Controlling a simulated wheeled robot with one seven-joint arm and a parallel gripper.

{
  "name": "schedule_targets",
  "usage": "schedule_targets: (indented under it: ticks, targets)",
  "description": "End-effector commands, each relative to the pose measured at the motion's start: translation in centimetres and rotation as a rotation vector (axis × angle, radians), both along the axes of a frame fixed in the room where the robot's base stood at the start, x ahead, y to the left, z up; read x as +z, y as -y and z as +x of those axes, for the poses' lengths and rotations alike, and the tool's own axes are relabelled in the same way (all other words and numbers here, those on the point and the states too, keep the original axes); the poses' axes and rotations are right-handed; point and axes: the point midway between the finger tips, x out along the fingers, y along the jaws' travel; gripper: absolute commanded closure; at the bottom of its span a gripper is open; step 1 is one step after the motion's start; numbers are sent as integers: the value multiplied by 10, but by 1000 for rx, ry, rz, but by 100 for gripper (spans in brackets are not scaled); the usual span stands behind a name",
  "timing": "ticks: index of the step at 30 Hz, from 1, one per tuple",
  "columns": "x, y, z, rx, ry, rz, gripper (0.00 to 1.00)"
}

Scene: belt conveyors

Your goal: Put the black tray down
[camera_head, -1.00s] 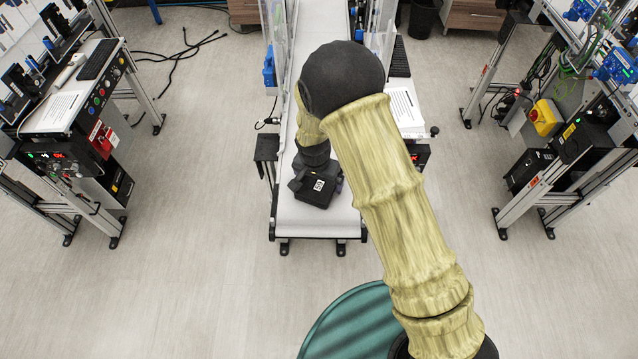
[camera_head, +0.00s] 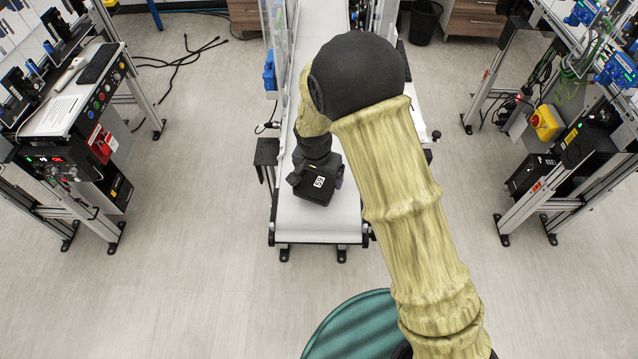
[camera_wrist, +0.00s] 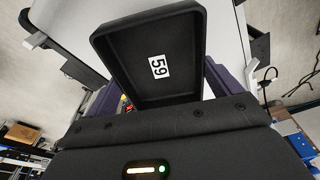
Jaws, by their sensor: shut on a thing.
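The black tray (camera_wrist: 192,85) is a shallow rectangular tray with a raised rim and a white label reading 59. In the wrist view it is between the two purple fingers of my gripper (camera_wrist: 160,92), which is shut on it. In the head view the tray (camera_head: 316,195) is over the near end of the white conveyor belt (camera_head: 312,222), below my gripper (camera_head: 311,165). I cannot tell whether the tray touches the belt. My gripper and wrist hide part of the tray's far side in the head view.
A clear guard panel (camera_head: 278,60) and a blue box (camera_head: 269,70) stand along the belt's left side. Workstations stand at the left (camera_head: 75,120) and right (camera_head: 560,140). The belt's near end is bare around the tray, and the floor in front is mostly open.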

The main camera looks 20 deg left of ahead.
Motion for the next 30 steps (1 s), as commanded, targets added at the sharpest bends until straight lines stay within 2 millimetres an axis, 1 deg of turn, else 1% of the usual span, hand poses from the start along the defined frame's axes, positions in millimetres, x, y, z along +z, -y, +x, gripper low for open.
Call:
schedule_targets:
  ticks: [6,9,12,16,30]
  targets:
    - [36,-1,1,0,5,4,37]
    - [50,-1,1,-1,3,3,37]
    - [57,0,0,0,1,1,37]
    - [61,0,0,0,1,0,37]
    - [60,0,0,0,1,0,37]
